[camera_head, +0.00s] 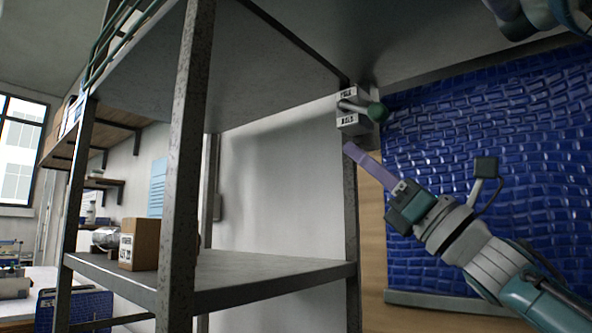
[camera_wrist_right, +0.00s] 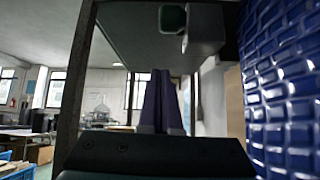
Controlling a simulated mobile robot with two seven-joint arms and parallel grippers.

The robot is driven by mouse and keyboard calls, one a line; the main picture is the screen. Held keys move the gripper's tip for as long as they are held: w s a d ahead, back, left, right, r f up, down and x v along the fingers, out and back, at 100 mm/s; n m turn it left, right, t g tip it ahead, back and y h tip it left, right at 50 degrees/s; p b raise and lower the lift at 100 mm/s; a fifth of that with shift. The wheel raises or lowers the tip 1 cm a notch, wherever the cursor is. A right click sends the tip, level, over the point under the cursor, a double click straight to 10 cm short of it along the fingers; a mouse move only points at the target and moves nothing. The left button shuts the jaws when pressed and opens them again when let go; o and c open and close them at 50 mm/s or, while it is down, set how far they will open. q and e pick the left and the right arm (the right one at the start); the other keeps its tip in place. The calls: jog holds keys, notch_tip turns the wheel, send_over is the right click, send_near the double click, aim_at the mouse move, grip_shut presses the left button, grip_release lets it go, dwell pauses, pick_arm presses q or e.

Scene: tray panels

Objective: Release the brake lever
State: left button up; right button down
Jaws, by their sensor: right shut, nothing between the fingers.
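The brake lever is a short metal arm with a dark green knob (camera_head: 377,112) on a small light box (camera_head: 350,121) with printed labels. The box is fixed at the upper part of the rack's right post. The lever lies about level, its knob at the right. My right gripper (camera_head: 349,149) has purple fingers that are shut and empty. Its fingertips are a little below the box, apart from the knob as far as I can see. In the right wrist view the purple fingers (camera_wrist_right: 161,76) point up, with the green knob (camera_wrist_right: 173,18) and the box (camera_wrist_right: 205,28) above them. My left gripper is not in view.
A metal rack post (camera_head: 186,170) stands in front at the left. The lower shelf (camera_head: 260,272) holds a cardboard box (camera_head: 139,244). A blue tiled panel (camera_head: 490,120) is behind and right of my right arm. Open space lies between the shelves.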

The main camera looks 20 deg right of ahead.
aim_at(360, 109)
jog(key=shift+s+d+r+p, duration=0.2)
jog(key=shift+s+r+p, duration=0.05)
jog(key=shift+r+p, duration=0.3)
jog(key=shift+s+d+r+p, duration=0.15)
jog(key=shift+s+r+p, duration=0.1)
jog(key=shift+r+p, duration=0.3)
jog(key=shift+s+d+r+p, duration=0.25)
jog(key=shift+r+p, duration=0.15)
jog(key=shift+r, duration=0.2)
jog(key=shift+s+r+p, duration=0.15)
jog(key=shift+r+p, duration=0.05)
jog(key=shift+p, duration=0.1)
